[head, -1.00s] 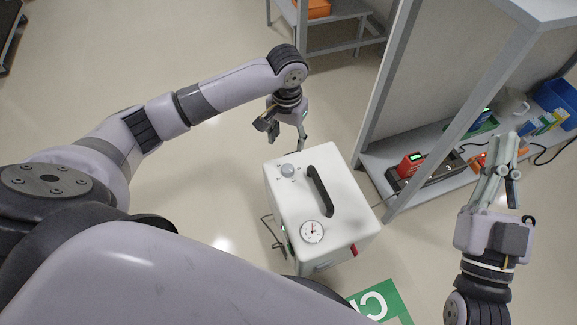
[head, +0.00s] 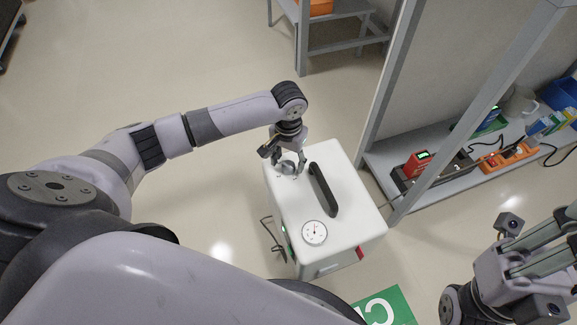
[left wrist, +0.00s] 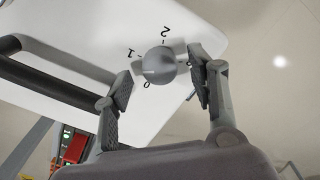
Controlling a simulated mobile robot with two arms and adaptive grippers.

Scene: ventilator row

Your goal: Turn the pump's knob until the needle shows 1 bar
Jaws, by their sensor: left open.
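The pump is a white box (head: 345,226) on the floor, with a dark handle (head: 323,189) on top. Its round gauge (head: 314,233) is on the near part of the top; its needle is too small to read. The grey knob (left wrist: 160,62) is at the far left of the top, with 0, 1 and 2 printed around it. A pale mark on the knob faces left in the left wrist view. My left gripper (head: 288,166) is open, its fingers on either side of the knob, apparently not clamped. My right gripper (head: 540,250) is at the right edge, partly cut off.
A grey shelf unit (head: 372,150) stands right of the pump, holding a red device (head: 417,164), an orange item (head: 508,158) and a blue bin (head: 558,95). A green floor sign (head: 385,306) lies nearer.

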